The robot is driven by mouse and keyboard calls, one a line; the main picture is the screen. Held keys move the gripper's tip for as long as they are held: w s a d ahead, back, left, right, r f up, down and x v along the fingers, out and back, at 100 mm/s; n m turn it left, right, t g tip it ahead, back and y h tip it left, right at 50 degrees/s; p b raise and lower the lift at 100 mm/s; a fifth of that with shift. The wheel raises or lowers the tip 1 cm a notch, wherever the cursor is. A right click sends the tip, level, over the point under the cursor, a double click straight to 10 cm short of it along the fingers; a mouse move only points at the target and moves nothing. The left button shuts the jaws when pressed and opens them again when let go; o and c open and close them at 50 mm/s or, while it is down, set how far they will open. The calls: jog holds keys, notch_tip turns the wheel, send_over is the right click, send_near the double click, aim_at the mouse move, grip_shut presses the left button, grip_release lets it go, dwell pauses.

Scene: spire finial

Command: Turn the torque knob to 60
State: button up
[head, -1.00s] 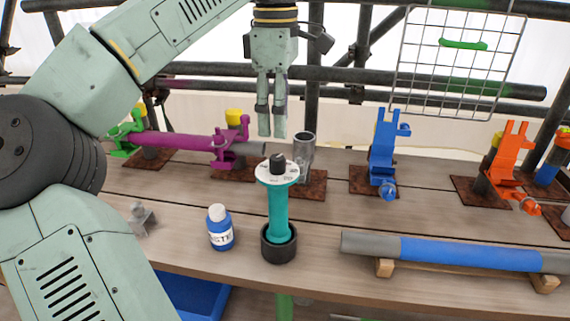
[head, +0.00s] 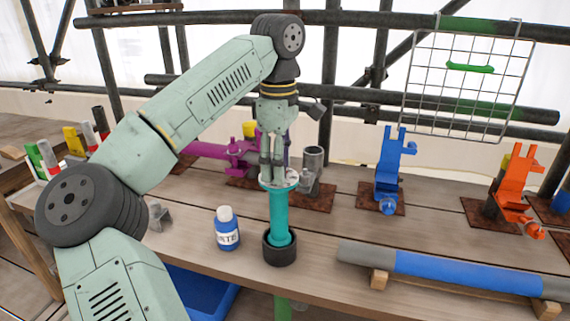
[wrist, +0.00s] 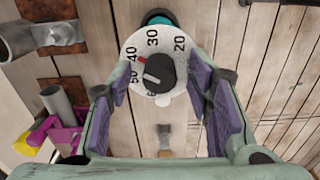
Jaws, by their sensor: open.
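The teal torque tool (head: 279,215) stands upright in a black cup (head: 280,250) on the bench. Its white dial (head: 290,181) is on top. In the wrist view the dial (wrist: 178,50) shows 20, 30, 40 and 50, with a partly hidden number past 50. The black torque knob (wrist: 159,72) is at its middle. A red mark lies near 40, and a pale line on the knob points roughly toward 50. My gripper (head: 272,181) points down at the dial, its open fingers (wrist: 163,105) on either side of the knob, apart from it. The fingers hide the knob in the head view.
A blue-and-white bottle (head: 227,230) stands left of the tool. A grey-and-blue pipe (head: 450,272) lies on wooden supports at right. Blue (head: 389,180) and orange (head: 514,180) clamps, a grey pipe stub (head: 313,165) and a purple clamp (head: 240,155) stand behind.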

grip_shut()
dwell(0.7)
